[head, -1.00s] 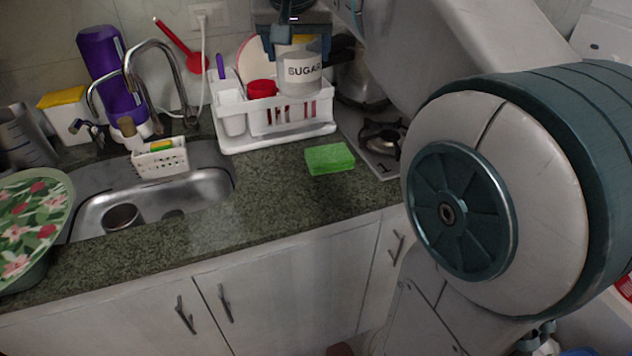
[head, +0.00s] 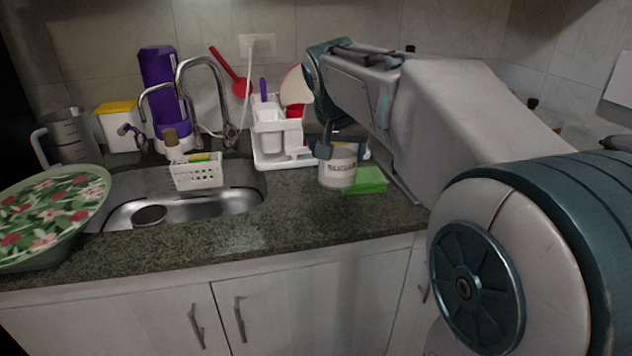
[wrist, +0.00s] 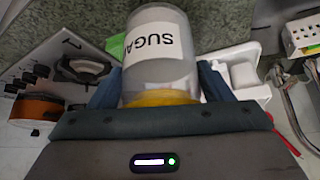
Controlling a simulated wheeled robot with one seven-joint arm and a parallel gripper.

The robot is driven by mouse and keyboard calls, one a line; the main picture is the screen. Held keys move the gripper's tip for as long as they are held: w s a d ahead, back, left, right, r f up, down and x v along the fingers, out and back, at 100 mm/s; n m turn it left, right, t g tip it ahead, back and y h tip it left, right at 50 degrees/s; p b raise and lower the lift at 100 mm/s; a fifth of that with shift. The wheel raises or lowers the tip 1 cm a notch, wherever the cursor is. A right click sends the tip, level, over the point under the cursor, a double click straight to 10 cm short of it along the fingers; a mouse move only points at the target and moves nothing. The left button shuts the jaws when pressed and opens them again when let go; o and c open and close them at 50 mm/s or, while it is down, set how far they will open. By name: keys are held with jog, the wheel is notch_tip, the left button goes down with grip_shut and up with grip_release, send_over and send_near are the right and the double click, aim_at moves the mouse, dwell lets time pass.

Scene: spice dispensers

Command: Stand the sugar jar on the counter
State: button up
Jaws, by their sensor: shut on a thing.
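The sugar jar (head: 338,169) is a whitish cylinder with dark SUGAR lettering, and in the head view it looks upright. In the wrist view the jar (wrist: 161,45) sits between my two fingers, with a yellow part near the palm. My gripper (head: 326,146) is shut on the jar from above. The green counter (head: 290,215) lies under and in front of the jar. I cannot tell whether the jar's base touches the counter. The jar partly overlaps a green sponge (head: 366,180) in the head view.
A white dish rack (head: 280,160) stands just behind and left of the jar. The sink (head: 225,203) with a white caddy (head: 197,174) lies further left. A stove (wrist: 75,65) shows in the wrist view. Counter in front of the jar is clear.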

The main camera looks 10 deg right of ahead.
jog(key=shift+w+a+f+b, duration=0.25)
jog(key=shift+w+a+f, duration=0.2)
jog(key=shift+a+f, duration=0.55)
jog(key=shift+w+a+f+b, duration=0.25)
jog(key=shift+w+a+f, duration=0.25)
jog(key=shift+f, duration=0.85)
jog(key=shift+w+a+f+b, duration=0.25)
jog(key=shift+w+a+f, duration=0.1)
jog(key=shift+a+f, duration=0.65)
jog(key=shift+d+f, duration=0.15)
jog(key=shift+f, duration=0.1)
jog(key=shift+f, duration=0.15)
jog(key=o, duration=1.4)
jog(key=shift+o, duration=0.2)
